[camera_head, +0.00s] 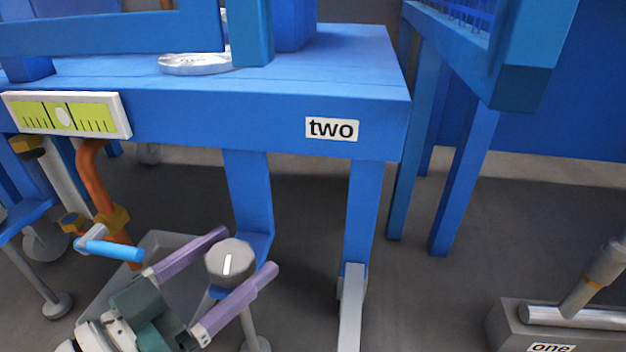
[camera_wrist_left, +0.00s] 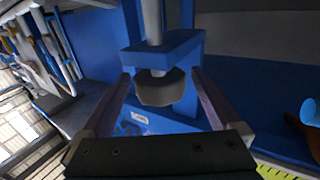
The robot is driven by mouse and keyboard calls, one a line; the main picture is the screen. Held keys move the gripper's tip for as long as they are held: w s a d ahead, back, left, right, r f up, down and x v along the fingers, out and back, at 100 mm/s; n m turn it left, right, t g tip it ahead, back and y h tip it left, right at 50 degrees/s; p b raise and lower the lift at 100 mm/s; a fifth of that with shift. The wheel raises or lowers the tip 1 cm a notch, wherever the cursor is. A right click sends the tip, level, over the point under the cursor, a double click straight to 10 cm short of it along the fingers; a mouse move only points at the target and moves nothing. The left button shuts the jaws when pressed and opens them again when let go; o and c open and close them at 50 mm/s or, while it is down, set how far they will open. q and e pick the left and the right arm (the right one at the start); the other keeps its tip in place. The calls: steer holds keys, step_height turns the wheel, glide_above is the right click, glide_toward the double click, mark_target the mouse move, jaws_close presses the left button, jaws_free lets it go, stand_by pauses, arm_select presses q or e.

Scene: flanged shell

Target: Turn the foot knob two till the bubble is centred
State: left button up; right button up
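The grey faceted foot knob (camera_head: 230,262) with a white line on top sits low under the blue bench (camera_head: 250,112), left of the label "two" (camera_head: 332,128). My left gripper (camera_head: 250,249) is open, its two purple fingers on either side of the knob. In the left wrist view the knob (camera_wrist_left: 160,88) lies between the spread fingers, with a visible gap to each. The yellow-green level (camera_head: 92,118) is on the bench's front edge at left. My right gripper is not in view.
An orange pipe (camera_head: 98,180) and a blue-handled valve (camera_head: 115,249) stand just left of my left gripper. A blue leg (camera_head: 362,210) stands to the right of the knob. A grey block labelled "one" (camera_head: 510,325) sits at lower right. Floor between them is clear.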

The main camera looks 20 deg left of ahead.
arm_select(q)
steer(key=shift+s+a+r+p, duration=0.1)
steer(key=shift+s+p, duration=0.2)
steer(key=shift+s, duration=0.05)
steer(key=p+v, duration=0.2)
steer(key=v, duration=0.7)
steer(key=shift+s, duration=0.1)
